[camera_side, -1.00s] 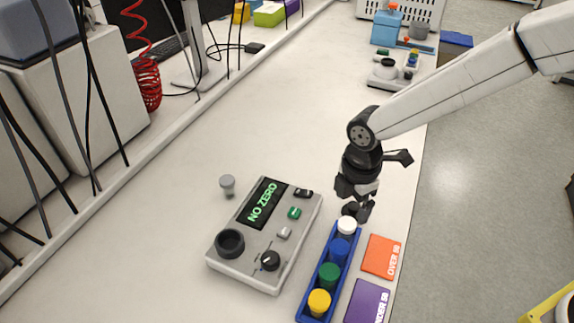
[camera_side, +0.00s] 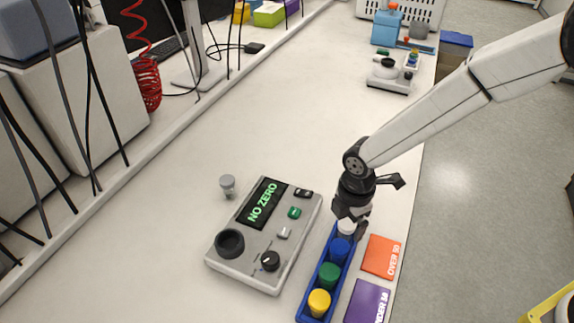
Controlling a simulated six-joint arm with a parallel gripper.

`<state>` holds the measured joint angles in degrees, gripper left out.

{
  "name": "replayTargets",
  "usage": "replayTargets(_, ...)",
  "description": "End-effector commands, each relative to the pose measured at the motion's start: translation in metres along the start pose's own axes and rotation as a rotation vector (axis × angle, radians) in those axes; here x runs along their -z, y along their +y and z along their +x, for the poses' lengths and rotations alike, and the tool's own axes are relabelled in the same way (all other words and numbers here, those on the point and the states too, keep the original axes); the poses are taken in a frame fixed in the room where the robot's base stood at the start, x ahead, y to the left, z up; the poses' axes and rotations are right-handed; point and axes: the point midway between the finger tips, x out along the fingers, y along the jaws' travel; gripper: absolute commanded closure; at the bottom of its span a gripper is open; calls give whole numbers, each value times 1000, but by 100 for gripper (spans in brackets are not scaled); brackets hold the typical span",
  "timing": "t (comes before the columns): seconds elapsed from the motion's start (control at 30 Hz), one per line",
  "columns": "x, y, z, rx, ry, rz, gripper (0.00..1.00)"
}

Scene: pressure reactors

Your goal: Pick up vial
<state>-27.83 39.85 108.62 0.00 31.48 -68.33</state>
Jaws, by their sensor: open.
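A blue rack (camera_side: 313,289) stands near the front right of the bench and holds capped vials in a row. Their caps are white (camera_side: 345,229), blue (camera_side: 339,250), green (camera_side: 329,275) and yellow (camera_side: 319,302), from far to near. My gripper (camera_side: 352,226) is open and points down at the far end of the rack. Its fingers are around or beside the white-capped vial and partly hide the cap. I cannot tell whether they touch it.
A grey instrument (camera_side: 225,265) reading "NO ZERO" stands left of the rack. A small grey-capped vial (camera_side: 228,186) stands behind it. Orange (camera_side: 381,257) and purple (camera_side: 368,302) mats lie right of the rack, by the bench edge.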

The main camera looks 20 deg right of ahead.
Motion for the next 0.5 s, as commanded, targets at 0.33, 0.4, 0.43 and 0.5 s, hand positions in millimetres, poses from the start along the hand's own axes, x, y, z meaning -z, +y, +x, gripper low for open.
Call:
replayTargets(0.33, 0, 0, 13, -2, 1, 0, 6)
replayTargets(0.4, 0, 0, 12, -2, 1, 0, 6)
replayTargets(0.43, 0, 0, 12, -2, 1, 0, 6)
replayTargets(0.5, 0, 0, 12, -2, 1, 0, 6)
